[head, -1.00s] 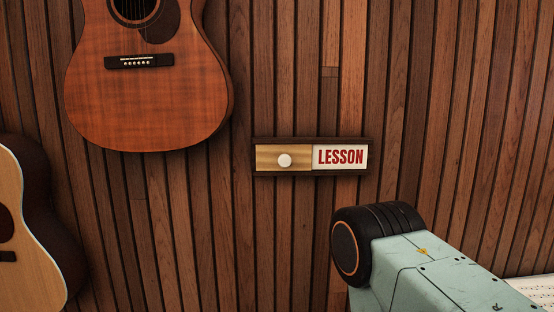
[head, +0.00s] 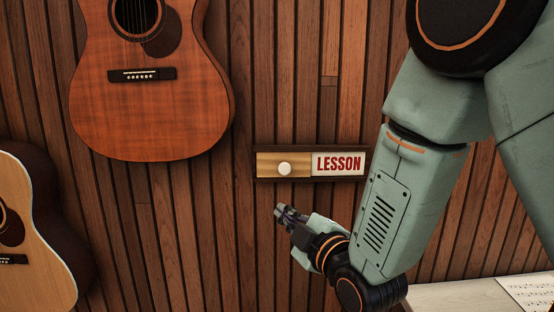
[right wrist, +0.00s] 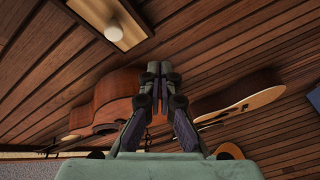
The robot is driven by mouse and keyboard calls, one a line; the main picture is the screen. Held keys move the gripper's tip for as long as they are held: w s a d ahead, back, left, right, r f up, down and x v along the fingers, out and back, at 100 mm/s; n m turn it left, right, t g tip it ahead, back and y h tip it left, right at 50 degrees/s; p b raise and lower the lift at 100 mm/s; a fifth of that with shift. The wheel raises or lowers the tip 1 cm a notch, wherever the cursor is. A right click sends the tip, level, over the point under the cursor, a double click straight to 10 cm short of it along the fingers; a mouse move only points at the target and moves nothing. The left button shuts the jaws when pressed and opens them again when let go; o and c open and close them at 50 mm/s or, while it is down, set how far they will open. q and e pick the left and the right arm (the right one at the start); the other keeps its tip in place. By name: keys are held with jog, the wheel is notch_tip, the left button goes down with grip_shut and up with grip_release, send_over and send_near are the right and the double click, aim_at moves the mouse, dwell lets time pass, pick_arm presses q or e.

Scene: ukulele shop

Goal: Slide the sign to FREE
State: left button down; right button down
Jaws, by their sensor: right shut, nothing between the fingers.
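The sign (head: 310,179) is a dark wooden frame on the slatted wall. A wood-coloured slider (head: 264,165) with a white round knob (head: 285,168) covers its left half. The right half shows LESSON (head: 338,164) in red on white. My right gripper (head: 279,211) is shut and empty, below the knob and apart from it. In the right wrist view the gripper (right wrist: 160,66) points up with its fingers together. The knob (right wrist: 114,33) and slider (right wrist: 100,10) show at the upper left there. My left gripper is not in view.
An orange-brown guitar (head: 150,100) hangs left of the sign. A paler guitar (head: 30,240) is at the lower left. Sheet music (head: 527,290) lies on a light surface (head: 450,296) at the lower right. The wall around the sign is clear.

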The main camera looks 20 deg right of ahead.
aim_at(275, 167)
notch_tip(275, 167, up, 6)
jog(key=n+t, duration=0.1)
jog(key=shift+w+r+n+t+y, duration=0.2)
jog(key=shift+n+t+y, duration=0.1)
jog(key=shift+n, duration=0.1)
jog(key=shift+a, duration=0.15)
jog(key=w, duration=0.3)
jog(key=w+p, duration=0.1)
jog(key=w, duration=0.2)
jog(key=w+d, duration=0.1)
jog(key=w, duration=0.2)
jog(key=shift+w+p, duration=0.25)
jog(key=shift+p, duration=0.15)
jog(key=shift+d+f, duration=0.25)
jog(key=shift+d, duration=0.1)
